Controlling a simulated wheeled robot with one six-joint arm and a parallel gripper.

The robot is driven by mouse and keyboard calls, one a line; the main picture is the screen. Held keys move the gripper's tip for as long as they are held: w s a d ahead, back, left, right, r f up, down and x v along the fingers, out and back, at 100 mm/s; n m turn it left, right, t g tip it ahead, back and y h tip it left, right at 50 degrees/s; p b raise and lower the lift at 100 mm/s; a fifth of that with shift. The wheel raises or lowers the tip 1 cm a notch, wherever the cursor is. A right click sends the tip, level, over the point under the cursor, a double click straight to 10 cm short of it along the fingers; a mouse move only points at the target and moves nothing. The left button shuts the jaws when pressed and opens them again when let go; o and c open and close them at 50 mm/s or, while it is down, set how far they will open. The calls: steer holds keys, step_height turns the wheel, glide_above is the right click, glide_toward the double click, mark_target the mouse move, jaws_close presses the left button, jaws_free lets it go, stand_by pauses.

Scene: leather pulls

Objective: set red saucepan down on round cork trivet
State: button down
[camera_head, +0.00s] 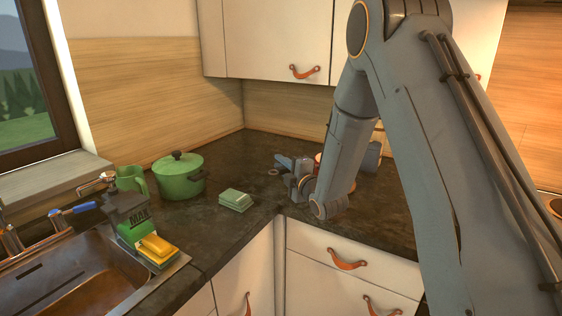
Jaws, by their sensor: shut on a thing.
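My gripper (291,166) is low over the dark counter in the back corner, left of my forearm. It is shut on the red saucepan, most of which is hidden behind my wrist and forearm. A small reddish-orange part (318,157) shows just right of the gripper and seems to be the saucepan. I cannot tell whether the pan touches anything below. The round cork trivet cannot be made out and may be hidden behind my arm.
A green lidded pot (180,176), a green mug (131,179) and a pale green block-like stack (235,200) stand left on the counter. A sink (75,275) with a yellow sponge (157,246) is front left. A grey object (373,157) shows behind my arm.

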steer(key=shift+f+b, duration=0.35)
steer(key=shift+f, duration=0.25)
stand_by(0.3)
steer(key=c, duration=1.6)
jaws_free()
steer(key=shift+f, duration=0.1)
